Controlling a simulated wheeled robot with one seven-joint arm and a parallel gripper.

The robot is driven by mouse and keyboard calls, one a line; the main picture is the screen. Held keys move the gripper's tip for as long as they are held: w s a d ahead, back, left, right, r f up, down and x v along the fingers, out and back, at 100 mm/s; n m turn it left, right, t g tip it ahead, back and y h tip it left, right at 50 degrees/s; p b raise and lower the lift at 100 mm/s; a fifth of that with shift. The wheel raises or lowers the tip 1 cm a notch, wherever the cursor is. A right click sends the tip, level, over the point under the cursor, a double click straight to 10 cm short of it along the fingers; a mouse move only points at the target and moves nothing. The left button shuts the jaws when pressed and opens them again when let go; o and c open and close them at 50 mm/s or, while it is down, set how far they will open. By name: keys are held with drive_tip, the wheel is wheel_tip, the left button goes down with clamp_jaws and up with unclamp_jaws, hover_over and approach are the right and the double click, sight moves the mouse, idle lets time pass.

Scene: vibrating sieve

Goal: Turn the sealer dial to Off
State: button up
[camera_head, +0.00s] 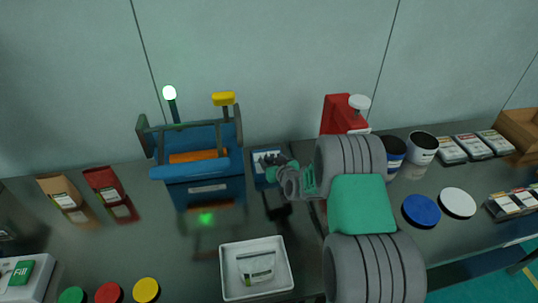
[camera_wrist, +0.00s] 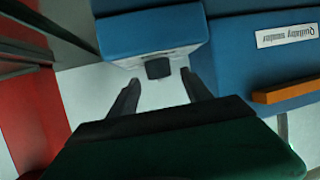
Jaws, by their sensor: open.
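The dial is a small dark knob (camera_wrist: 158,68) on the pale face of a small blue box (camera_wrist: 150,33) in the wrist view. My gripper (camera_wrist: 160,92) is open, its two dark fingers on either side of the space just below the knob. I cannot tell whether they touch it. The dial's setting cannot be read. In the head view the small blue box (camera_head: 261,183) is partly hidden by my gripper (camera_head: 270,163). The larger blue machine (camera_head: 180,172) stands to its left, with a label (camera_wrist: 285,35) that seems to include "sealer".
A red device (camera_head: 333,113) stands behind my arm. A lit lamp (camera_head: 169,93) rises behind the blue machine. A white tray (camera_head: 226,280) lies in front. Brown and red pouches (camera_head: 104,183) stand left; tubs and lids (camera_head: 421,210) are right.

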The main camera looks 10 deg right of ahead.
sight(270, 158)
drive_tip(key=shift+x, duration=1.8)
drive_tip(key=shift+d, duration=0.1)
clamp_jaws()
